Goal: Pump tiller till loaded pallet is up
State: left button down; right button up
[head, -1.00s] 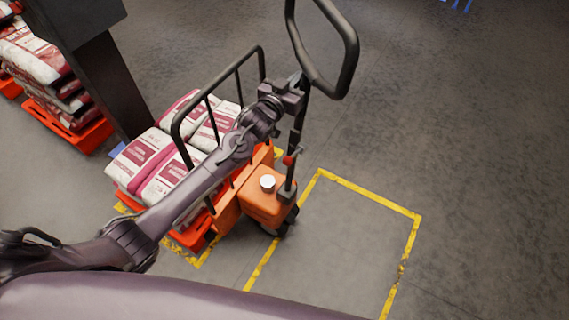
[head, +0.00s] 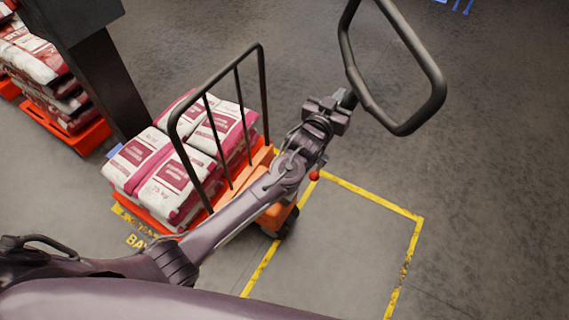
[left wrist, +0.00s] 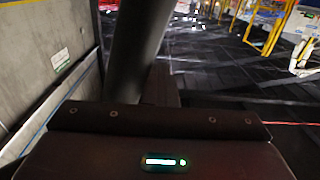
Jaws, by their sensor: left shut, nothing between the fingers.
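The pallet truck's tiller (head: 432,75) is a black loop handle, leaning to the right over the floor. My left gripper (head: 343,100) is shut and empty at the tiller shaft, just below the loop. I cannot tell whether it touches the shaft. The orange truck body (head: 272,218) is partly hidden behind my left arm. White and dark red sacks (head: 140,160) lie stacked on the orange pallet (head: 160,222) behind the truck's black guard rail (head: 264,90). In the left wrist view, a dark thick bar (left wrist: 140,50) rises close ahead. My right gripper is not in view.
A dark pillar (head: 105,80) stands behind the load. Another stack of sacks (head: 30,55) on an orange pallet (head: 85,138) is at the far left. A yellow floor outline (head: 375,195) encloses bare floor at the right.

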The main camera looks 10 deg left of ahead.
pick_arm(q)
jog(key=s+d+f+b, duration=0.1)
jog(key=s+d, duration=0.1)
jog(key=d, duration=0.4)
jog(key=shift+d+f+b, duration=0.3)
jog(key=shift+f, duration=0.05)
